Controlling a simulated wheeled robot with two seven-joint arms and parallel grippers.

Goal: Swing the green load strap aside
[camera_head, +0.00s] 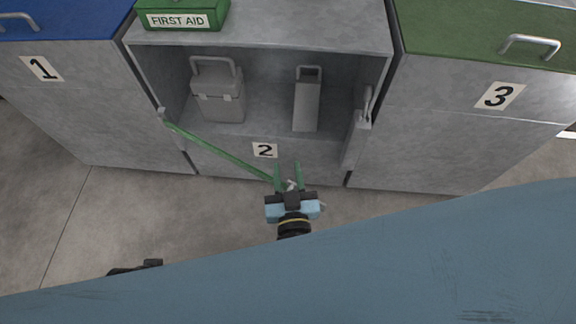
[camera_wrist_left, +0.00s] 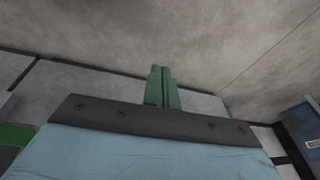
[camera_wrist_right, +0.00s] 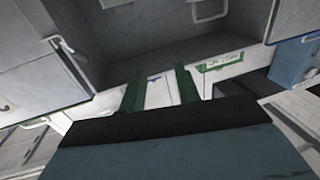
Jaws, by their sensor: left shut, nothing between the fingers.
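The green load strap (camera_head: 222,153) runs slanting down from the left post of the middle cabinet bay, marked 2, to my right gripper (camera_head: 289,175). Its near end meets the green fingers, where a small silvery piece shows. The right fingers stand apart; in the right wrist view they (camera_wrist_right: 160,90) also show a gap. I cannot tell whether they grip the strap end. My left gripper (camera_wrist_left: 163,85) is shut and empty in the left wrist view, with its fingers together over the floor.
The open bay (camera_head: 265,100) holds a grey case (camera_head: 217,97) and a narrow grey container (camera_head: 306,103). A metal hook (camera_head: 364,108) is on its right post. Cabinets 1 (camera_head: 75,90) and 3 (camera_head: 450,120) flank it. A green first aid box (camera_head: 183,15) sits on top.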

